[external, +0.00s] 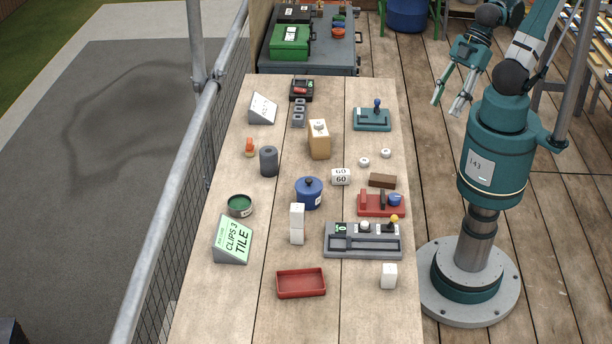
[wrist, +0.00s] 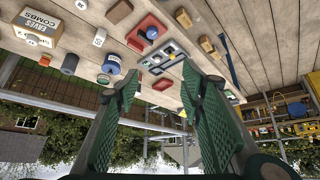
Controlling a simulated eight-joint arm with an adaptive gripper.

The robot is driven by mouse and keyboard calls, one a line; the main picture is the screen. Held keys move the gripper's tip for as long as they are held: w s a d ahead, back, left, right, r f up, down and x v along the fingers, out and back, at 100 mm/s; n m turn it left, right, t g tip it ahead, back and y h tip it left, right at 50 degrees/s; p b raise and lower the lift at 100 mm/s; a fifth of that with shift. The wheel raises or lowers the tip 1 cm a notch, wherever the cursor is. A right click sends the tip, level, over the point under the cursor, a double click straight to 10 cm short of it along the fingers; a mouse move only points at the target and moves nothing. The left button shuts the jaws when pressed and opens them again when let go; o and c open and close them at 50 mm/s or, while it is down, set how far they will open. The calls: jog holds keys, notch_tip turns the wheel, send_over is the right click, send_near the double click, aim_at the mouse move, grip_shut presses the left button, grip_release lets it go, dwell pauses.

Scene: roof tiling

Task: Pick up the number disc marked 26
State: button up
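Two small white round discs lie on the wooden bench in the external view, a nearer disc (external: 364,162) and a farther disc (external: 386,153). Their markings are too small to read there. The wrist view shows a white disc (wrist: 99,38) with a dark marking and another white piece (wrist: 81,4) at the top edge; I cannot tell which is marked 26. My gripper (external: 449,104) is open and empty, off the bench's right side and apart from both discs. Its two green fingers are spread wide in the wrist view (wrist: 165,122).
A red tray (external: 301,284) lies in front.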

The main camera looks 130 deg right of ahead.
jog(key=shift+d, duration=0.1)
dwell(0.3)
jog(key=m+g+b, duration=0.2)
jog(key=m+g, duration=0.6)
jog(key=m, duration=0.9)
send_over(378, 153)
jog(key=shift+w+f, duration=0.15)
jog(key=shift+f, duration=5.55)
jog(key=shift+w+f, duration=0.1)
jog(key=shift+f, duration=5.55)
jog(key=shift+s+f, duration=0.15)
jog(key=shift+f, duration=1.1)
jog(key=shift+f, duration=0.1)
